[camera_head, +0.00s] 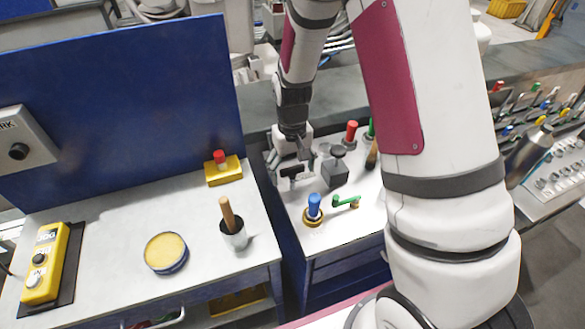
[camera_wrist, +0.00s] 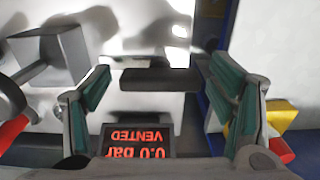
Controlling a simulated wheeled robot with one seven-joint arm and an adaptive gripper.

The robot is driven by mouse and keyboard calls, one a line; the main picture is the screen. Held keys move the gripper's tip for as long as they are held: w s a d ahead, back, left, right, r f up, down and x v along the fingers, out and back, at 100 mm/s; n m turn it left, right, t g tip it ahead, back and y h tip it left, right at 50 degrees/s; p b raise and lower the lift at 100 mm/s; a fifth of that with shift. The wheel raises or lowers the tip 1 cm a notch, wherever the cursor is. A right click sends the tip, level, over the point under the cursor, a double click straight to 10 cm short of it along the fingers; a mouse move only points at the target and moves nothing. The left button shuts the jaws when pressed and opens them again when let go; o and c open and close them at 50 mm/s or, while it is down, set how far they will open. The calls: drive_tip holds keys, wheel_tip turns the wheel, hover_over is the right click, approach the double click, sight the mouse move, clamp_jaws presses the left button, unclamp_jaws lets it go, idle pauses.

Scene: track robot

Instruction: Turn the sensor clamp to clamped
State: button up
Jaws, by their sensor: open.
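My gripper (camera_head: 293,166) is open over the left part of the small right-hand bench. In the wrist view, a dark bar (camera_wrist: 160,79) lies across the space between the two green-padded fingers, with no clear contact on either side. The bar's own mount is hard to make out, and I cannot tell for certain that it belongs to the sensor clamp. A display (camera_wrist: 138,140) next to it shows upside down, reading "0.0 bar VENTED". A grey block (camera_head: 335,175) with a dark top stands just right of my gripper; it also shows in the wrist view (camera_wrist: 62,52).
A blue-handled part (camera_head: 314,206) and a green lever (camera_head: 346,202) stand in front. A red-topped piece (camera_head: 351,131) stands behind. On the left bench are a yellow block with a red button (camera_head: 223,170), a cup (camera_head: 234,236) and a round tin (camera_head: 166,252). A blue panel (camera_head: 130,100) rises behind.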

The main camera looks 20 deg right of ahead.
drive_tip(key=shift+c, duration=0.6)
drive_tip(key=c, duration=1)
drive_tip(key=shift+c, duration=0.2)
drive_tip(key=shift+m, duration=0.4)
drive_tip(key=m, duration=0.3)
drive_tip(key=m+p, duration=0.1)
drive_tip(key=m, duration=0.3)
drive_tip(key=shift+s+m, duration=0.1)
drive_tip(key=shift+m, duration=0.2)
drive_tip(key=m, duration=0.3)
drive_tip(key=shift+m+p, duration=0.3)
drive_tip(key=shift+p, duration=0.05)
drive_tip(key=shift+m, duration=1.9)
drive_tip(key=shift+p, duration=0.3)
